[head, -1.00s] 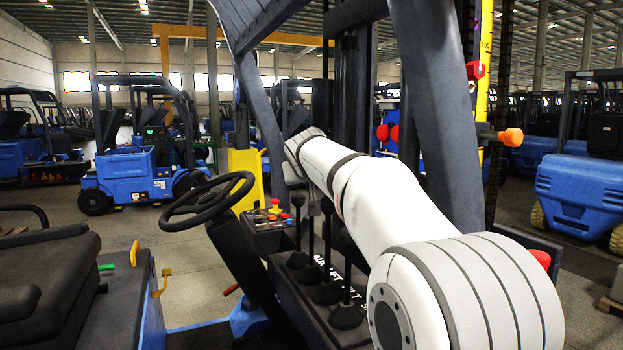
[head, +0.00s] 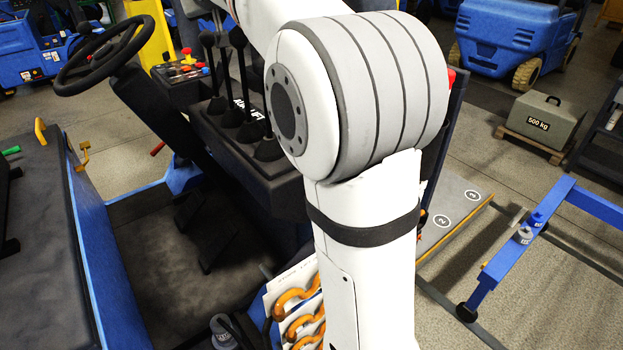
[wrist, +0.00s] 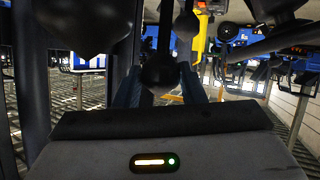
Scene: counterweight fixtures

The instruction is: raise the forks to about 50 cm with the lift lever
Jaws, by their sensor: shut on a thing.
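A row of black lift-truck levers (head: 237,75) stands on a dark console (head: 215,125) left of my arm in the head view. White lettering at the lever bases is partly hidden; "LIFT" is partly readable. In the wrist view my gripper (wrist: 160,88) is shut on a dark round lever knob (wrist: 160,72), between its two bluish fingers. Which lever this is cannot be told from this view. Other dark knobs (wrist: 85,22) hang close above and beside it. The gripper is not visible in the head view. The forks and the height scale are out of view.
A steering wheel (head: 112,55) and a small box of coloured buttons (head: 181,70) are left of the levers. A 500 kg weight (head: 540,118) sits on a pallet at right. A blue frame (head: 510,262) stands on the floor.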

